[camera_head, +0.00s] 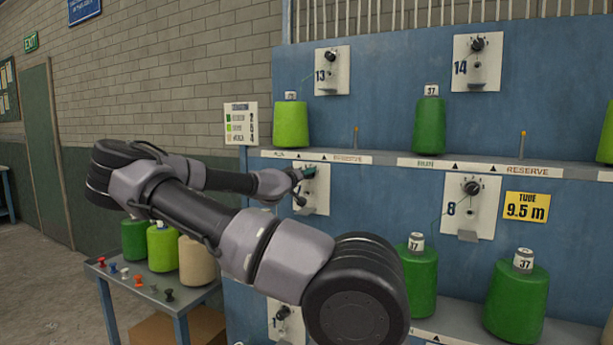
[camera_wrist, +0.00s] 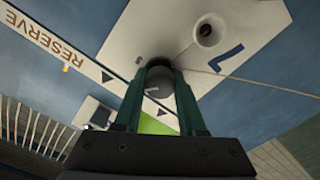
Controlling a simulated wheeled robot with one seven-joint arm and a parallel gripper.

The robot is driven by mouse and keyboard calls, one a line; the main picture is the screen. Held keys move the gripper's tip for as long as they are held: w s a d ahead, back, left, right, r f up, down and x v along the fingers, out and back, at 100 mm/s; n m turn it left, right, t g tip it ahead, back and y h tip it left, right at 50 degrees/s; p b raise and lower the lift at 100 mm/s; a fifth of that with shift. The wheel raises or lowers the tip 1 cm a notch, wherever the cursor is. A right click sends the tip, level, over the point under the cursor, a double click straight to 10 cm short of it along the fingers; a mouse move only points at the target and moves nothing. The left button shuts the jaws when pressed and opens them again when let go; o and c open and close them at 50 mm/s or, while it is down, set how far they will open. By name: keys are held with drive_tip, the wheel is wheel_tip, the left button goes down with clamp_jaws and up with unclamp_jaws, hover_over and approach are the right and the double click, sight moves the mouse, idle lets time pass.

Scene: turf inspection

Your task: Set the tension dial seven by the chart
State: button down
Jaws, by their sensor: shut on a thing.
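The white dial seven plate (camera_head: 315,200) is on the blue frame, left of the dial 8 plate, and my arm partly covers it. In the wrist view the plate (camera_wrist: 195,30) is turned over, with a dark 7 and a round eyelet (camera_wrist: 209,30). My gripper (camera_head: 308,173) is at the knob near the top of this plate. In the wrist view its green fingers (camera_wrist: 160,95) are closed on either side of the dark knob (camera_wrist: 159,84). A pale mark shows on the knob; its scale reading is unclear. The chart (camera_head: 240,123) hangs at the frame's left edge, its rows too small to read surely.
Dials 13 (camera_head: 331,57), 14 (camera_head: 478,44) and 8 (camera_head: 472,188) are on the same frame. Green cones stand on its shelves. A side table (camera_head: 190,300) at lower left holds three cones and several small coloured pegs. A yellow 9.5 m sign (camera_head: 526,207) is at right.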

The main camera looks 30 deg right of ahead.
drive_tip(key=shift+c, duration=2.4)
unclamp_jaws()
drive_tip(key=v, duration=1)
drive_tip(key=shift+s+a, duration=0.2)
drive_tip(key=shift+a, duration=0.15)
drive_tip(key=shift+f, duration=0.1)
